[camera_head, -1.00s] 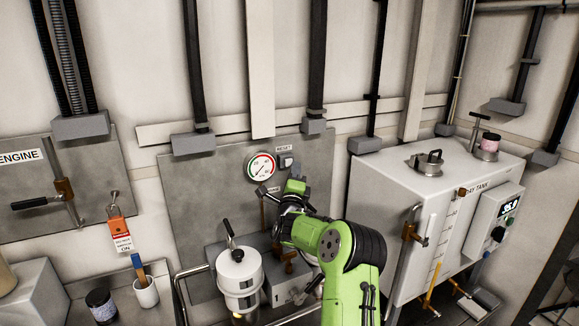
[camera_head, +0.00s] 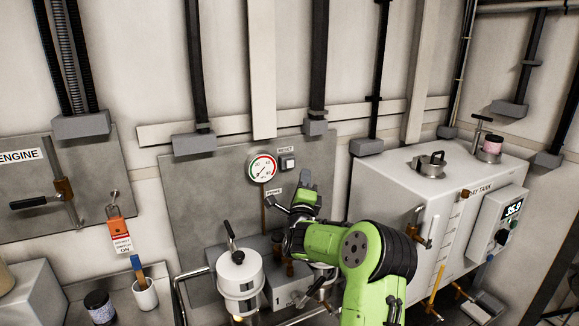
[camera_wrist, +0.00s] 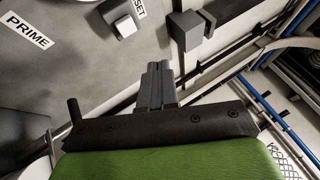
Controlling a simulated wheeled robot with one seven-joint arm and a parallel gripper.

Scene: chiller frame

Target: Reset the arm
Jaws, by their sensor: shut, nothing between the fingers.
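My green arm reaches up from the lower right in the head view, in front of the grey panel (camera_head: 215,180). My gripper (camera_head: 305,178) is a grey pair of fingers pointing up, just right of the PRIME label and below the RESET switch (camera_head: 287,162). In the wrist view the fingers of my gripper (camera_wrist: 155,72) are together with nothing between them. The RESET switch (camera_wrist: 124,25) shows ahead of the fingers and to their left, clear of them. The PRIME label (camera_wrist: 28,31) is at the upper left there.
A round gauge (camera_head: 262,168) sits left of the RESET switch. A white canister (camera_head: 240,275) stands below. The DAY TANK (camera_head: 385,200) is close on the right of my arm. An orange tag (camera_head: 120,232) and a mug (camera_head: 146,293) are at the left.

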